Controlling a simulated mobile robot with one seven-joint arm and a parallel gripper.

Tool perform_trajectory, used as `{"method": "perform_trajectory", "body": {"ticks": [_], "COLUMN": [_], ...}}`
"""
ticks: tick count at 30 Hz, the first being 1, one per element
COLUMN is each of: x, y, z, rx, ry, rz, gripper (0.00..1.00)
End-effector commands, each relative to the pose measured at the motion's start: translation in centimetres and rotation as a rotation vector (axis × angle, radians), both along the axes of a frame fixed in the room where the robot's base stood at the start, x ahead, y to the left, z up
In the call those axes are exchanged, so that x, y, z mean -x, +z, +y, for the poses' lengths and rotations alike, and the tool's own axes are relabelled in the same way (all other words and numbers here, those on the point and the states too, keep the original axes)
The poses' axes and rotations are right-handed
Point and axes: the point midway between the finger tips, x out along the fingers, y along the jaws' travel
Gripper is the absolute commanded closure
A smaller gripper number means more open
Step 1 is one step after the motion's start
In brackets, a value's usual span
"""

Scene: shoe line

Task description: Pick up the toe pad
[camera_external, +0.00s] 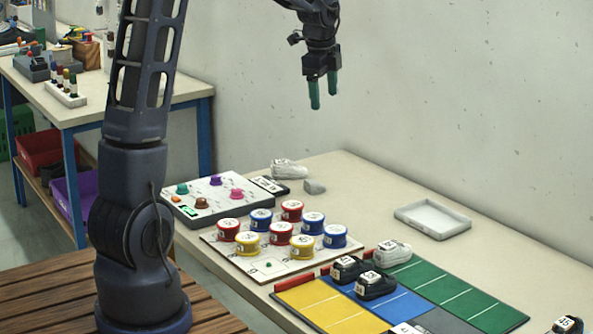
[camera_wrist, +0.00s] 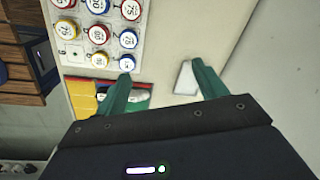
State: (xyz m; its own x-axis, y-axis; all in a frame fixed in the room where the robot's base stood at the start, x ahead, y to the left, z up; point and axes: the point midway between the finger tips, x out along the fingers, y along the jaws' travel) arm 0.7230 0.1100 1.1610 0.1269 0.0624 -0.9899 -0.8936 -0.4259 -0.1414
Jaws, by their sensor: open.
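A small grey wedge-like piece (camera_external: 315,187) lies on the table near the white shoe at the back; it may be the toe pad, but it is too small to tell for sure. I cannot make it out in the wrist view. My gripper (camera_external: 324,97) hangs high above the table, pointing down, well above the grey piece. Its two green fingers are apart with nothing between them. In the wrist view my gripper (camera_wrist: 160,72) is open over bare table.
A board (camera_external: 215,243) holds several coloured round tins. A control box (camera_external: 218,200) stands at its left. A pale tray (camera_external: 433,218) lies at the back right, also in the wrist view (camera_wrist: 186,80). Coloured mats (camera_external: 455,285) carry several shoes. The table between board and tray is clear.

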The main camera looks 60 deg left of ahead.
Motion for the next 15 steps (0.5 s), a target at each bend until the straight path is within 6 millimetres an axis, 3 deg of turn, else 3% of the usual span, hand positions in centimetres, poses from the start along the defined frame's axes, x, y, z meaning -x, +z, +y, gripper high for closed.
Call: {"method": "perform_trajectory", "body": {"ticks": [6, 15], "x": [-4.1, -8.2], "y": [-5.0, -12.8], "z": [4.9, 11.8], "rx": [-0.004, 0.004], "ry": [-0.166, -0.401], "rz": [0.053, 0.109], "gripper": [0.29, 0.29]}}
